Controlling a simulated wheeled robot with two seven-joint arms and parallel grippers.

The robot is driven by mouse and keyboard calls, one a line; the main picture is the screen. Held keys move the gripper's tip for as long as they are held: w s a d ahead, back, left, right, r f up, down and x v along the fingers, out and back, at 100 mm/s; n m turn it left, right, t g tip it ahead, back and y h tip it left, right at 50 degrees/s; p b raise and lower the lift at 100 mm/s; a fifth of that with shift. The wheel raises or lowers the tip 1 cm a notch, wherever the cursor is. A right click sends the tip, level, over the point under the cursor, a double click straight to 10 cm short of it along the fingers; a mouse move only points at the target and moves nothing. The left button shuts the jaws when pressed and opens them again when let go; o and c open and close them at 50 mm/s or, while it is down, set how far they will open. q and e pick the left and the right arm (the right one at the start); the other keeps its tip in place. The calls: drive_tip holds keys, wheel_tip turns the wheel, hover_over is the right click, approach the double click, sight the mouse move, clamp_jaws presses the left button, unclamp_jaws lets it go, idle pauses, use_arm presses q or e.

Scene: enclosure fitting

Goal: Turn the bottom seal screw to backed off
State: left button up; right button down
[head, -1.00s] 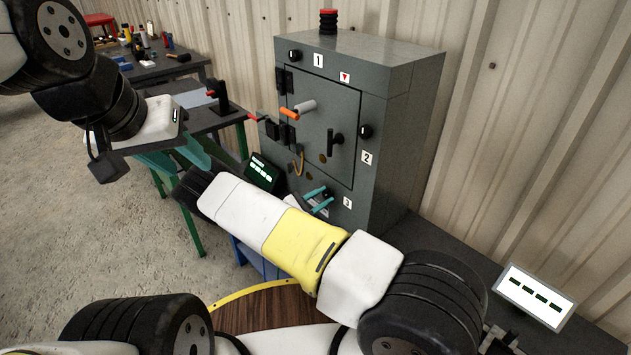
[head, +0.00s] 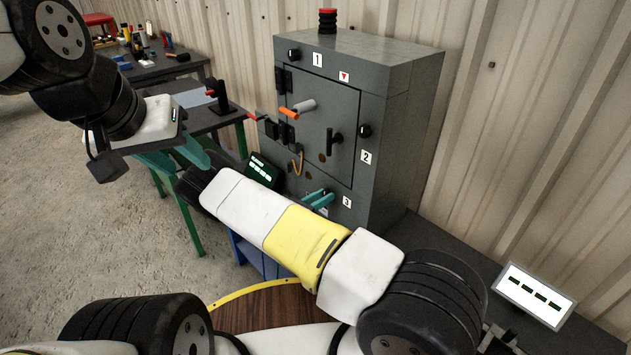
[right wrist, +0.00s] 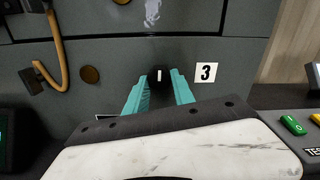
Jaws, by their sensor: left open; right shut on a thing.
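The grey enclosure (head: 385,150) stands on the bench with its door shut. The bottom seal screw (right wrist: 158,75) is a dark round knob beside label 3 (right wrist: 206,72), low on the front face. Its white mark looks upright in the right wrist view. My right gripper (right wrist: 158,88) is shut on this screw, with one teal finger on each side. In the head view my right gripper (head: 320,198) is at the lower front of the enclosure, and the screw is hidden there. My left gripper (head: 188,158) is open and empty, well left of the enclosure.
Other black knobs sit by labels 1 (head: 318,60) and 2 (head: 366,157). An orange-tipped handle (head: 290,113) sticks out from the door. A cable (right wrist: 60,55) hangs left of the right gripper. A small display (head: 263,171) stands left of the enclosure.

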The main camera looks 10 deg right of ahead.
idle(0.4)
drive_tip(key=c, duration=1.1)
unclamp_jaws()
drive_tip(key=shift+o, duration=0.2)
